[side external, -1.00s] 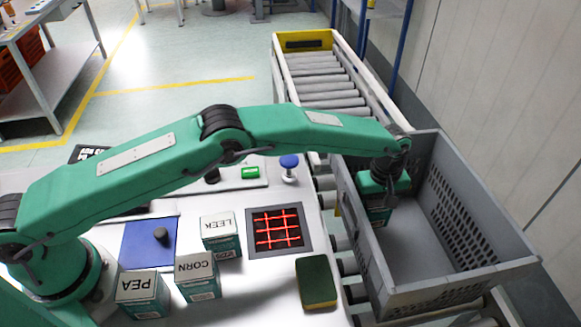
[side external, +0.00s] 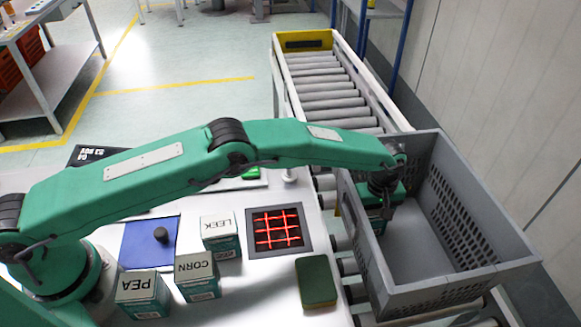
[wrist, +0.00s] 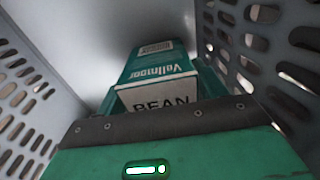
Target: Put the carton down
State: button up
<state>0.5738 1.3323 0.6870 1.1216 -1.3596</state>
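The teal and white carton marked BEAN (wrist: 160,85) is inside the grey tote (side external: 455,283), near its left wall. In the side view only a little of the carton (side external: 376,224) shows below my gripper (side external: 382,203). In the wrist view green finger parts lie against both sides of the carton, and my gripper (wrist: 160,105) appears shut on it. The fingertips are hidden behind the gripper body and the carton. I cannot tell whether the carton's base touches the tote floor.
The tote stands on a roller conveyor (side external: 330,88). Its floor to the right of the carton is bare. On the white table are LEEK (side external: 219,232), CORN (side external: 197,277) and PEA (side external: 142,294) cartons, a green-topped block (side external: 316,280) and a red-lit grid (side external: 279,231).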

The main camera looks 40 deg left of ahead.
jog(key=shift+r, duration=0.15)
notch_tip(320, 180, up, 12)
jog(key=shift+f, duration=0.1)
dwell(0.8)
dwell(0.5)
